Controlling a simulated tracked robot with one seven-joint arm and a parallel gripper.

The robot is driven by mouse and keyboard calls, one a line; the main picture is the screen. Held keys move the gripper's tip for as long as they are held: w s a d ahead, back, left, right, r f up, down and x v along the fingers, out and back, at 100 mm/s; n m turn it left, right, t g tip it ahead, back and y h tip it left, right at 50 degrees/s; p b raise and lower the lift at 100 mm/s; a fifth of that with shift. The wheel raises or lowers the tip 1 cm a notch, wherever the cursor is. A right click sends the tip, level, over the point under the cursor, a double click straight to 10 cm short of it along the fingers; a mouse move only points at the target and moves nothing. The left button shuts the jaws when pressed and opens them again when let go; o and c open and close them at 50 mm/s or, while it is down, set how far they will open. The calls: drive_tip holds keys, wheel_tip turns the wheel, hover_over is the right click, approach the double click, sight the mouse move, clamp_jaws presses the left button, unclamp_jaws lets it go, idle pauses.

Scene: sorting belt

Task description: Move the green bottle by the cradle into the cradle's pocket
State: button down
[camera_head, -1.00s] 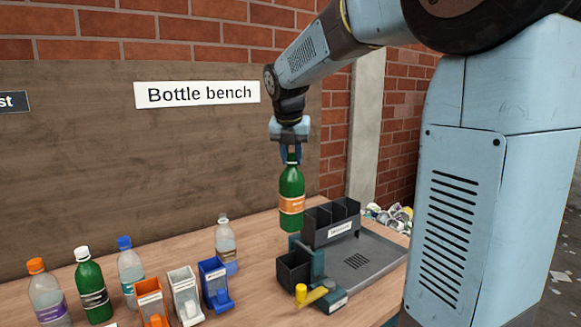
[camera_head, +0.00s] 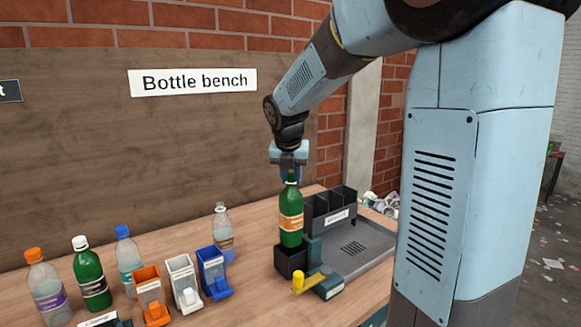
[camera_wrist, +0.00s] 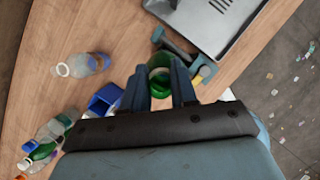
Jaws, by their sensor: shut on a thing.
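The green bottle (camera_head: 291,217) with an orange label stands upright in the head view, its lower end at the dark cradle's pocket (camera_head: 289,262). The pocket's front wall hides the bottle's base, so I cannot tell whether it rests on the floor of the pocket. My gripper (camera_head: 290,174) points down and is shut on the bottle's neck. In the wrist view the bottle (camera_wrist: 160,78) shows between the two fingers of my gripper (camera_wrist: 161,82). A yellow-handled lever (camera_head: 308,282) is at the cradle's front.
A grey tray (camera_head: 372,246) with a black divided bin (camera_head: 330,211) lies right of the cradle. A clear bottle (camera_head: 223,235) stands to the left. Orange, white and blue dispensers (camera_head: 213,272) and several more bottles (camera_head: 90,274) stand further left. Bare bench lies between.

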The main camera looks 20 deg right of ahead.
sight(291, 205)
drive_tip(key=shift+f, duration=4.6)
drive_tip(key=c, duration=0.8)
unclamp_jaws()
drive_tip(key=v, duration=1.3)
drive_tip(key=s+d+m+t+y, duration=0.1)
drive_tip(key=s+m+y, duration=0.1)
drive_tip(key=s+m, duration=2.2)
drive_tip(key=f+m, duration=0.1)
drive_tip(key=m, duration=0.5)
drive_tip(key=shift+d+m+t, duration=0.3)
drive_tip(key=shift+d, duration=0.1)
